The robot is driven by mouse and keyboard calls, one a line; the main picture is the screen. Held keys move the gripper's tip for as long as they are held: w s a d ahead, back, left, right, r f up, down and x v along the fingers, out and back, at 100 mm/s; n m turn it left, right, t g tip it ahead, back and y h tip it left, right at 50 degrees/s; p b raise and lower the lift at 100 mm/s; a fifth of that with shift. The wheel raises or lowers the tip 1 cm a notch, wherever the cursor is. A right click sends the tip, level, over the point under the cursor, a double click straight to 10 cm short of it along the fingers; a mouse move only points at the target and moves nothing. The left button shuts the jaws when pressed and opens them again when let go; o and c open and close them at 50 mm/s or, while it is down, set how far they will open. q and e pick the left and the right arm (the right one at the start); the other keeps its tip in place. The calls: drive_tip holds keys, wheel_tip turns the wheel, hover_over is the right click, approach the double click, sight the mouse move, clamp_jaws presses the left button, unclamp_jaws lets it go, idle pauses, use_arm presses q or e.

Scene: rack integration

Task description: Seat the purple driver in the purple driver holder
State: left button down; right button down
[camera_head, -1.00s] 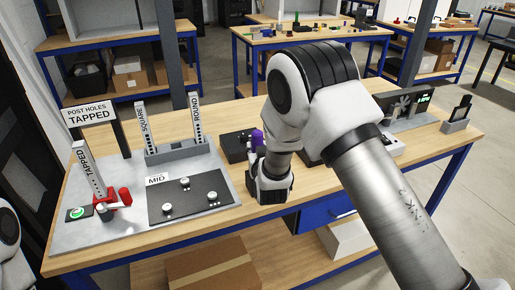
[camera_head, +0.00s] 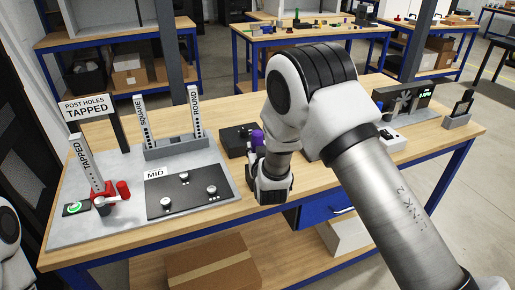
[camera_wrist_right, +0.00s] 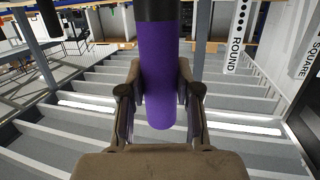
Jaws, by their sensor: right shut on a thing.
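The purple driver (camera_head: 257,137) shows in the head view beside a black block (camera_head: 236,142), which may be the purple driver holder; its label cannot be read. In the right wrist view the driver's purple handle (camera_wrist_right: 160,75) stands between the two fingers, with a black part above it. My right gripper (camera_wrist_right: 160,100) is shut on this handle. In the head view the gripper (camera_head: 259,163) is low at the table, partly hidden by its own wrist. Whether the driver touches the block cannot be told. My left gripper is out of view.
A grey board (camera_head: 100,225) on the left carries a black MID plate (camera_head: 188,192), red clamp (camera_head: 105,194) and labelled SQUARE and ROUND posts (camera_head: 195,112). A gauge stand (camera_head: 405,97) and small dark device (camera_head: 460,106) stand at the right. Bare wood (camera_head: 225,108) shows behind.

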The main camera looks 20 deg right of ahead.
drive_tip(key=shift+f+b, duration=0.6)
drive_tip(key=shift+f, duration=0.15)
drive_tip(key=c, duration=0.7)
unclamp_jaws()
drive_tip(key=shift+r, duration=0.1)
drive_tip(key=shift+s, duration=0.1)
drive_tip(key=v, duration=1.1)
drive_tip(key=shift+s+a+r, duration=0.1)
drive_tip(key=shift+s, duration=0.3)
